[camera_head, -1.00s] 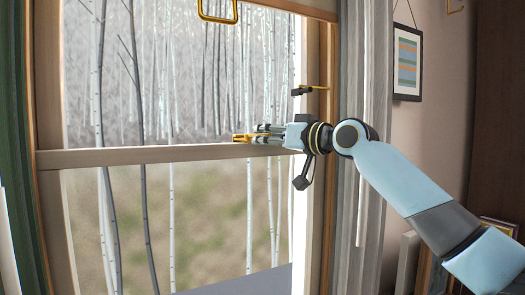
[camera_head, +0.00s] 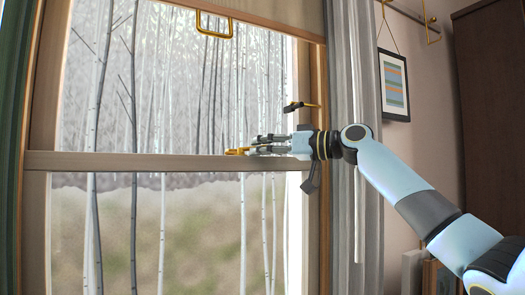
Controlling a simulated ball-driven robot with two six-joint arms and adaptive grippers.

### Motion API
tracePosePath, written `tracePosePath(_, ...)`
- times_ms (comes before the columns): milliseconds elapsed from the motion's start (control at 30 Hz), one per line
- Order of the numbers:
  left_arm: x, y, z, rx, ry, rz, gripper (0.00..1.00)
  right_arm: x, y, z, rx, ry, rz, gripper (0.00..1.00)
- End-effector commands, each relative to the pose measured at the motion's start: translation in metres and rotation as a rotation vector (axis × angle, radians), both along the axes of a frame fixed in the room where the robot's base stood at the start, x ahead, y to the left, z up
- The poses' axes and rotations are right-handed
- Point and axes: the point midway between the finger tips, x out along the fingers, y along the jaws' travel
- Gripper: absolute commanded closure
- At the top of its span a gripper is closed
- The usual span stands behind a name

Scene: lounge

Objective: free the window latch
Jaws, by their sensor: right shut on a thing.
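The window latch (camera_head: 236,151) is a small brass piece on top of the window's pale middle rail (camera_head: 130,162). My right gripper (camera_head: 256,146) reaches in from the right, just above the rail, and is shut on the latch. The grey fingers cover most of the latch, and only its brass left end and a little brass below the fingers show. I cannot tell how far the latch is turned. My left gripper is not in view.
A brass handle (camera_head: 214,24) hangs at the window's top edge. A grey curtain (camera_head: 372,220) hangs behind my right arm and a green curtain (camera_head: 15,100) at the far left. A framed picture (camera_head: 394,85) hangs on the right wall. A dark cabinet (camera_head: 490,120) stands at the right.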

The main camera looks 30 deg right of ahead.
Motion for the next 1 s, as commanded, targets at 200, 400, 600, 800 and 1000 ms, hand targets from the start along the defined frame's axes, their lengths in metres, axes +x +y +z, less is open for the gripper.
tracePosePath(200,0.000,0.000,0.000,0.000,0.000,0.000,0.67,0.000,0.000,0.001,0.001,-0.001,0.000,0.68)
tracePosePath(400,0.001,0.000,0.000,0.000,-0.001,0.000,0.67,0.000,0.000,0.000,0.000,0.000,0.001,0.65)
tracePosePath(600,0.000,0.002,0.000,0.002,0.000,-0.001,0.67,0.000,0.000,0.000,0.000,0.000,0.000,0.65)
tracePosePath(800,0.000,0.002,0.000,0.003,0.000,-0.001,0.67,-0.011,-0.009,-0.001,-0.003,0.000,-0.004,0.65)
tracePosePath(1000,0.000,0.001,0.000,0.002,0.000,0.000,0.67,-0.044,-0.030,-0.002,-0.009,0.004,-0.003,0.65)
